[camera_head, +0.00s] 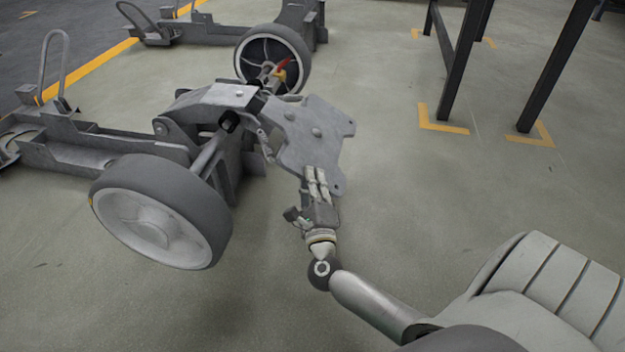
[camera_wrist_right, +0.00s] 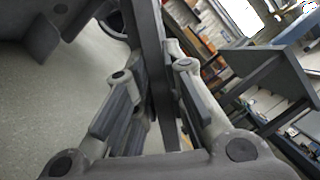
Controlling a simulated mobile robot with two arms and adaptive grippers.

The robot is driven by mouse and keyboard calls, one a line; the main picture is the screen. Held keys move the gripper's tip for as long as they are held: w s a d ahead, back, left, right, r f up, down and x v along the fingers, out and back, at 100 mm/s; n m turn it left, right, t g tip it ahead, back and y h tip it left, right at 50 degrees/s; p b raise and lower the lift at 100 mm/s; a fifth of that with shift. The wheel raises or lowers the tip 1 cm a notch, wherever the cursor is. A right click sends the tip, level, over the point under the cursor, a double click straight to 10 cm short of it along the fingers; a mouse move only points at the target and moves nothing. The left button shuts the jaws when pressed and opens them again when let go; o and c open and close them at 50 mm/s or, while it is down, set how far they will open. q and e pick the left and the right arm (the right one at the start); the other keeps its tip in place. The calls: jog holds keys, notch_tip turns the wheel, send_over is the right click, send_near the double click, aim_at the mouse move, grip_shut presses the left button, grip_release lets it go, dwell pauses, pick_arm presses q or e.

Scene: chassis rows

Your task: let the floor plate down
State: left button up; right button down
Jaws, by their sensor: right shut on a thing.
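The floor plate (camera_head: 308,135) is a flat grey metal plate with round bosses and notched corners, at the right end of a wheeled chassis (camera_head: 215,105) in the head view. It stands tilted up off the floor. My right gripper (camera_head: 315,182) is shut on its near lower edge. In the right wrist view the plate (camera_wrist_right: 153,60) shows edge-on as a dark strip between the two fingers of that gripper (camera_wrist_right: 155,105). The fingers hide part of the plate's edge. My left gripper is in neither view.
A large grey wheel (camera_head: 150,210) stands at the near left and another wheel (camera_head: 272,58) at the back. Dark table legs (camera_head: 460,65) stand on yellow-marked floor at the upper right. A further chassis (camera_head: 215,28) lies behind. The floor right of the plate is clear.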

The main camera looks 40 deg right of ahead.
jog(key=c, duration=1.5)
grip_release()
jog(key=shift+a+f, duration=0.2)
jog(key=shift+f, duration=0.2)
jog(key=shift+r, duration=0.1)
jog(key=shift+r, duration=0.1)
jog(key=shift+d+r, duration=0.1)
